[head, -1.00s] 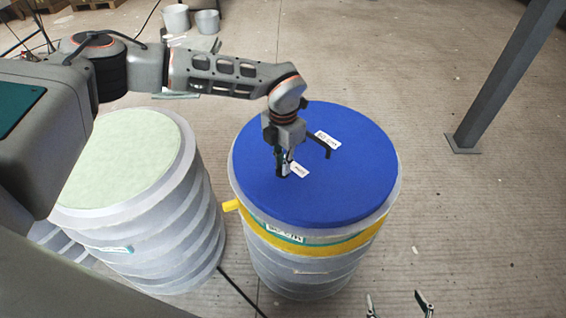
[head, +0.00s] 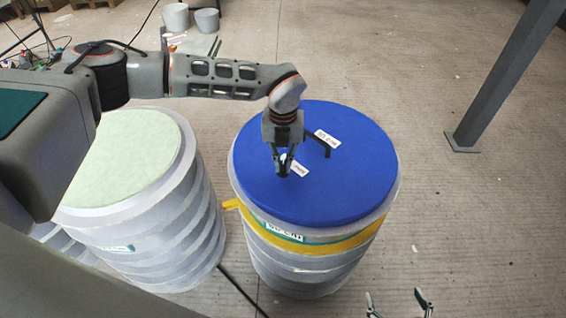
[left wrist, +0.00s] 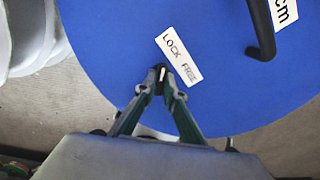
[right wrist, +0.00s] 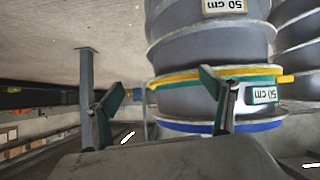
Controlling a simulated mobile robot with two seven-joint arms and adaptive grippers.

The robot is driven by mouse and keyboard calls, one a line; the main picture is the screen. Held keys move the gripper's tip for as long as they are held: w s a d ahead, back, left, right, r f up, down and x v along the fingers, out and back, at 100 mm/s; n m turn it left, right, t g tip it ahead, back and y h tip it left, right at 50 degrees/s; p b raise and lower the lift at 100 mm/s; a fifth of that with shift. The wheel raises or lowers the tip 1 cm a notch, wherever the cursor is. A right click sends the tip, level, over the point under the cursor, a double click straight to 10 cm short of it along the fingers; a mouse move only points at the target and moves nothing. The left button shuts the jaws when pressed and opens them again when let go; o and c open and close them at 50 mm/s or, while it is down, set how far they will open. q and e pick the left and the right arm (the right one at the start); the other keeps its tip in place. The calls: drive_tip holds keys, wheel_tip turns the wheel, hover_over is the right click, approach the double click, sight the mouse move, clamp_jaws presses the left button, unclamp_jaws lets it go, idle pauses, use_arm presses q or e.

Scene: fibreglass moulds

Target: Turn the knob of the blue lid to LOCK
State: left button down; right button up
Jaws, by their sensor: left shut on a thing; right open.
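The round blue lid (head: 340,195) lies on top of a grey ribbed drum. It also shows in the left wrist view (left wrist: 110,45). A white LOCK FREE label (left wrist: 179,55) is stuck on it. My left gripper (head: 283,174) is shut on the small dark knob (left wrist: 161,73) beside that label. The knob has a pale mark, mostly between the fingertips; its end lies near the LOCK side, but I cannot tell its exact direction. My right gripper (right wrist: 163,82) is open and empty, away from the lid, at the bottom edge of the head view (head: 397,300).
A black bent handle (left wrist: 262,30) and a size label (head: 327,139) are on the lid. A yellow band (head: 340,246) circles the drum. A second drum with a pale green top (head: 120,155) stands left. A grey post (head: 505,75) stands right, with clear floor between.

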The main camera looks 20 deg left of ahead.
sight(283, 166)
use_arm(q)
drive_tip(key=shift+n, duration=0.3)
drive_tip(key=c, duration=2.1)
unclamp_jaws()
drive_tip(key=shift+c, duration=0.2)
drive_tip(key=shift+r, duration=0.15)
wheel_tip(283, 166, up, 12)
